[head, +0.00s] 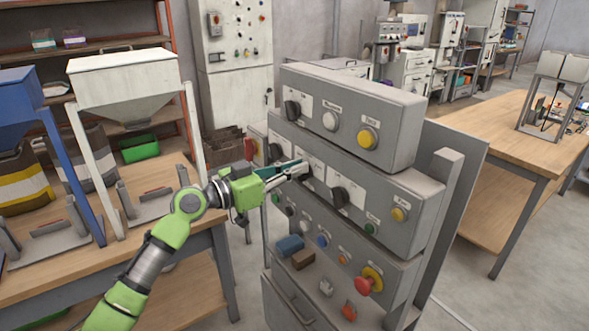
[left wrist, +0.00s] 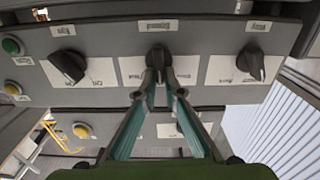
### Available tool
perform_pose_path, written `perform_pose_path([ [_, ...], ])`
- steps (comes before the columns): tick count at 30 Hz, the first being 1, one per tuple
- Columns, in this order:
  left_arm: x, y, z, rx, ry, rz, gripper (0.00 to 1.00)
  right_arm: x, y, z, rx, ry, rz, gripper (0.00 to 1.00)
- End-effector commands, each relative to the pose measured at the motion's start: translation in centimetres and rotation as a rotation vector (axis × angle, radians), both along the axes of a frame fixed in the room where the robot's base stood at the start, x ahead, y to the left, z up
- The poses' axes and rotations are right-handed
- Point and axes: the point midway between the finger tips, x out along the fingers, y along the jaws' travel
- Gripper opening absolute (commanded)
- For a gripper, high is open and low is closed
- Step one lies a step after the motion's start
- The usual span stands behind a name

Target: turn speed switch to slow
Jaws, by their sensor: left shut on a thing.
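A grey control console holds rows of knobs and buttons. My left gripper (head: 298,172) reaches the middle row from the left, and its fingers close on a black rotary switch (left wrist: 157,57). In the left wrist view my left gripper (left wrist: 158,82) has its fingertips on either side of this switch, the middle one of three. My right gripper is not in view.
In the left wrist view, black switches stand on the left (left wrist: 68,67) and right (left wrist: 251,61) of the held one. A red mushroom button (head: 364,287) sits low on the console. A wooden table (head: 500,135) stands at right, and a white hopper (head: 125,85) at left.

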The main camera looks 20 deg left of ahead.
Motion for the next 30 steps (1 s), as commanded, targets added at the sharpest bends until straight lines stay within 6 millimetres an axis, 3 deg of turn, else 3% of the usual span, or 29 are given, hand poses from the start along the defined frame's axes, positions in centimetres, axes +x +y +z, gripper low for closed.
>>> perform_pose_path([
  [13, 0.41, 0.46, -0.19, -0.269, 0.208, 0.000, 0.00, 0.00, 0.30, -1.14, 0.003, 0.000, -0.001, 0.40],
  [30, 0.79, 0.95, -0.51, -0.594, 0.462, -0.001, 0.00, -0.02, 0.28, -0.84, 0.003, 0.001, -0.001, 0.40],
])
